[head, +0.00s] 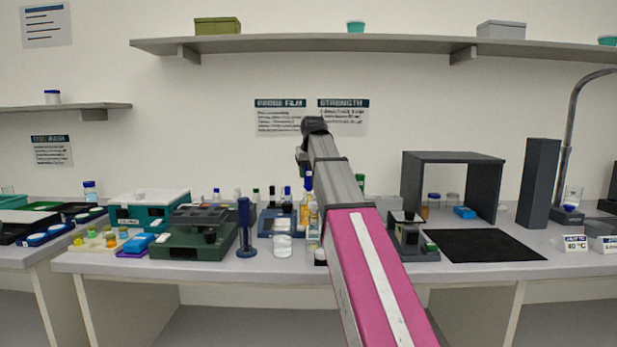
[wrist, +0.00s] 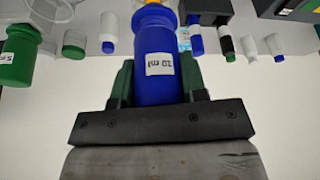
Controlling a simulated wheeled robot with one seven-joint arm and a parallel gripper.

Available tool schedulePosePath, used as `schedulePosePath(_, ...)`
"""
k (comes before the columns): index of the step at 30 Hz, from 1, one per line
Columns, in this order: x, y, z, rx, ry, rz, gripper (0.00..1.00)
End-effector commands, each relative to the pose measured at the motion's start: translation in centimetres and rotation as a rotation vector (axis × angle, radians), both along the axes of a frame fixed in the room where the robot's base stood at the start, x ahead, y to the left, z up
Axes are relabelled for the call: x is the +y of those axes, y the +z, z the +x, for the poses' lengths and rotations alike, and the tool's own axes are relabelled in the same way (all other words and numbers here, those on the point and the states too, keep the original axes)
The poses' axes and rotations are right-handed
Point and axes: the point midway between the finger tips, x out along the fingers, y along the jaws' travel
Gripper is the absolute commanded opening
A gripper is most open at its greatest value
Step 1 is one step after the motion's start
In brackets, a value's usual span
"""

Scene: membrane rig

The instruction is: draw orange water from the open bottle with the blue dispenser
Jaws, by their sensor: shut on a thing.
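My gripper (wrist: 155,88) is shut on the blue dispenser (wrist: 155,45), a thick blue cylinder with a white "10 ml" label, with a dark green finger on each side. In the head view my gripper (head: 303,160) is at the end of my arm, above the bench. The dispenser (head: 308,181) shows there as a small blue piece below it. A bottle with orange-yellow liquid (head: 313,228) stands on the bench below, partly hidden by my arm. A bit of orange shows at the dispenser's far end in the wrist view. Whether the tip is inside the bottle cannot be told.
Several capped bottles stand behind. A dark green device (head: 196,235) is further left. A black mat (head: 483,246) and a grey hood (head: 453,157) are at right.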

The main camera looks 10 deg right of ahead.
Motion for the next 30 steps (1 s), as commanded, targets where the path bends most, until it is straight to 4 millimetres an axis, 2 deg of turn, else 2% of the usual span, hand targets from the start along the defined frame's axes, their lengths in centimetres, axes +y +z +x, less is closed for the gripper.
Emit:
schedulePosePath(21,0.0,6.3,0.1,0.000,0.000,0.000,0.11)
schedulePosePath(30,0.0,8.3,0.0,0.001,0.000,0.000,0.11)
